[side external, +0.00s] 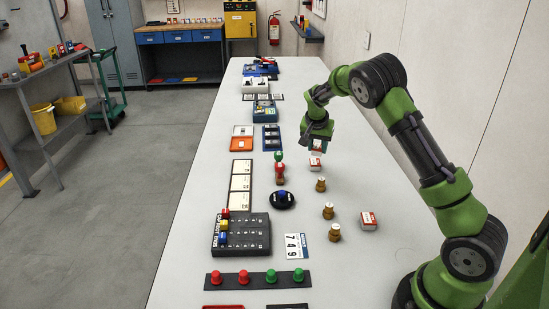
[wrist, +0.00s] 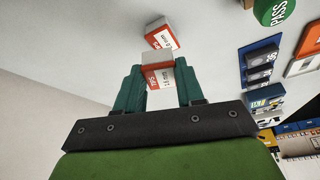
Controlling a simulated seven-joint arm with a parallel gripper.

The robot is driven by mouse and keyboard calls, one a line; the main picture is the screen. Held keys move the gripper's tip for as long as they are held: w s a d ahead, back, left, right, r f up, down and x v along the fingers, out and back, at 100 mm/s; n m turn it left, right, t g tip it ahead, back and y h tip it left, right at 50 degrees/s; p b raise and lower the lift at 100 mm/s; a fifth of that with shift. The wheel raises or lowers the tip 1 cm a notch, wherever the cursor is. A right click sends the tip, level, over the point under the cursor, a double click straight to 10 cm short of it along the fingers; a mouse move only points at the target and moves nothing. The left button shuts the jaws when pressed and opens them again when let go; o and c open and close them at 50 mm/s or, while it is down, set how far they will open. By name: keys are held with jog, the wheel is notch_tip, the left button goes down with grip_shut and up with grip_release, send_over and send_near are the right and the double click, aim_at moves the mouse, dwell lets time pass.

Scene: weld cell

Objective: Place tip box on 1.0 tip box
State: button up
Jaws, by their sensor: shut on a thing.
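My gripper (side external: 317,140) points down over the middle of the table. It is shut on a white and red tip box (side external: 317,147), which also shows between the green fingers in the wrist view (wrist: 158,76). Its printed label is only partly legible. A second white and red tip box (side external: 315,163) sits on the table just below the held one, and in the wrist view it lies beyond it (wrist: 159,33). Its label ends in "mm"; the number is hard to read. The two boxes look apart. A third red and white box (side external: 368,221) stands nearer the camera on the right.
Several brass-coloured pieces (side external: 328,211) stand along the table between the boxes. Bare table (side external: 354,180) lies right of the brass pieces.

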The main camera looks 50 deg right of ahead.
aim_at(315, 148)
jog(key=shift+w+d, duration=0.25)
jog(key=shift+w, duration=0.15)
jog(key=shift+w+f, duration=0.1)
jog(key=shift+f, duration=1.7)
jog(key=o, duration=1.1)
jog(key=shift+f, duration=0.15)
jog(key=shift+c, duration=0.2)
